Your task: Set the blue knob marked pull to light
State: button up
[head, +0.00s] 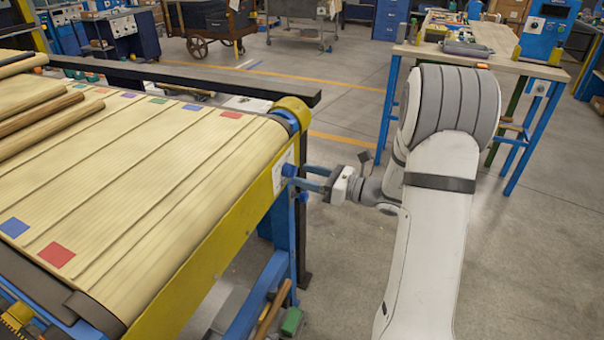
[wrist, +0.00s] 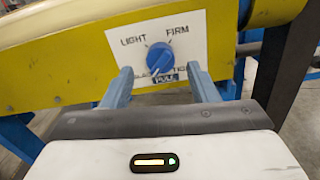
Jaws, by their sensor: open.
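The blue knob (wrist: 159,57) sits on a white plate (wrist: 200,42) on the yellow side rail of the conveyor. A blue tag reading PULL (wrist: 166,79) is just below it. LIGHT is printed at its upper left and FIRM at its upper right; lower lettering is partly hidden. I cannot tell for sure where the knob points; a pale mark shows on its lower side. My gripper (wrist: 160,70) is open, one blue finger on each side of the knob, with gaps visible. In the head view my gripper (head: 305,178) faces the knob (head: 289,170) at the rail's end.
The conveyor belt (head: 150,165) carries wooden rods (head: 45,115) and coloured squares. A blue leg (head: 262,295) supports the yellow rail (head: 215,235). A workbench (head: 490,50) stands behind my arm. The floor (head: 345,270) right of the conveyor is open.

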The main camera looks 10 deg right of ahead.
aim_at(290, 171)
jog(key=shift+x, duration=1.55)
jog(key=shift+c, duration=0.4)
jog(key=c, duration=0.9)
jog(key=shift+d+r, duration=0.15)
